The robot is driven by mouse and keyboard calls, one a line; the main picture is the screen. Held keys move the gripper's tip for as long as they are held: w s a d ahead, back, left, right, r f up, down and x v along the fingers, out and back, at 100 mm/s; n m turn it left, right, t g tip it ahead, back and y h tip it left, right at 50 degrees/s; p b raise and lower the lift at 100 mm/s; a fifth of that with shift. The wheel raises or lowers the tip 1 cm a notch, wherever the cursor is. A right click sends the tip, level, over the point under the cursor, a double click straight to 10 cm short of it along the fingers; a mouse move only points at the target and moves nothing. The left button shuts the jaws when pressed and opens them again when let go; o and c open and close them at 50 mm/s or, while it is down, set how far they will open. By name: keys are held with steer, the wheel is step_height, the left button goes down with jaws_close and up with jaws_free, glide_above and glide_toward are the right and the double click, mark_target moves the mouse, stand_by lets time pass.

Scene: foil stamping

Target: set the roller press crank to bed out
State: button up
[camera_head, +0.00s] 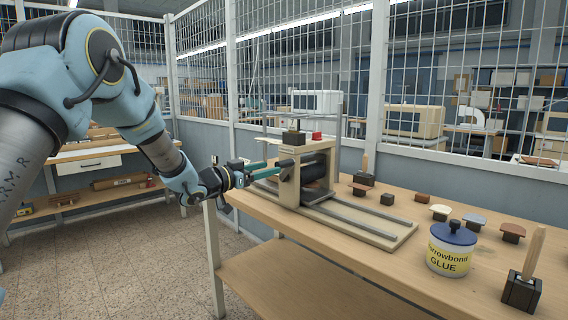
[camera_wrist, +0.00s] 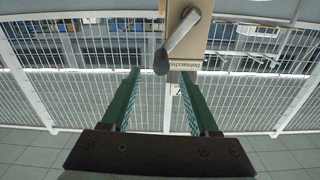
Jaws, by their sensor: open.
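The roller press (camera_head: 318,172) stands on the wooden bench, with a dark roller between beige side frames and a flat bed with grey rails (camera_head: 350,219) reaching out to the right. Its crank is on the near left side; in the wrist view the grey crank arm (camera_wrist: 182,30) ends in a dark knob (camera_wrist: 161,62). My gripper (camera_head: 268,170) is open, its green fingers pointing at the press's crank side. In the wrist view my gripper (camera_wrist: 160,80) has its fingers on either side of the knob, with gaps visible. I cannot tell the depth between fingertips and knob.
A glue tub (camera_head: 450,249), a handled stamp (camera_head: 525,272) and several small blocks sit on the bench (camera_head: 262,208) to the right of the press. A wire mesh fence (camera_head: 280,75) runs behind. Open floor (camera_head: 150,240) lies left of the bench.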

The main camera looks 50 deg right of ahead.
mark_target(277, 165)
steer(key=d+p, duration=0.2)
steer(key=d, duration=0.5)
steer(key=shift+s+d, duration=0.15)
steer(key=shift+d, duration=0.1)
steer(key=shift+c, duration=0.2)
jaws_close()
stand_by(1.0)
